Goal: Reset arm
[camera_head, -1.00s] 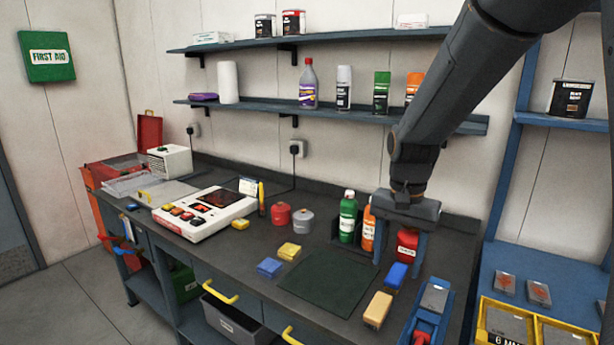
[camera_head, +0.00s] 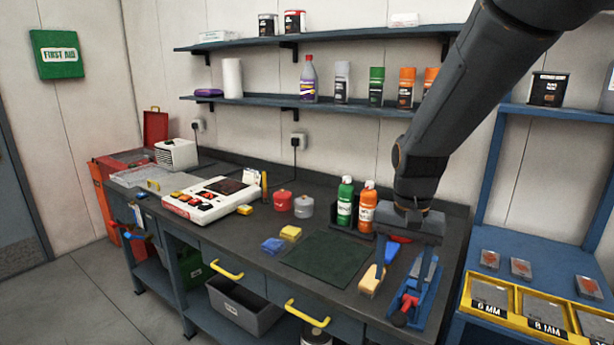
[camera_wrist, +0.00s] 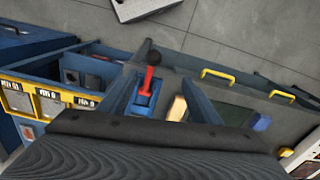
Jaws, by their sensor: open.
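My gripper (camera_head: 398,276) is open over the right end of the dark workbench (camera_head: 222,246), pointing down, with nothing between its fingers. In the wrist view its two fingers (camera_wrist: 158,100) spread apart. A blue fixture with a red lever (camera_head: 404,303) stands below and just right of it in the head view. It also shows between the fingers in the wrist view (camera_wrist: 147,90). A yellow-and-tan block (camera_head: 371,281) lies to its left, partly behind a finger. A red item (camera_head: 399,239) behind the gripper is mostly hidden.
A dark green mat (camera_head: 327,258) lies left of the gripper. Green (camera_head: 345,203) and orange (camera_head: 367,207) bottles stand behind it. A blue rack (camera_head: 540,265) with yellow-framed bins (camera_head: 545,318) is at the right. Two shelves (camera_head: 300,104) hang above.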

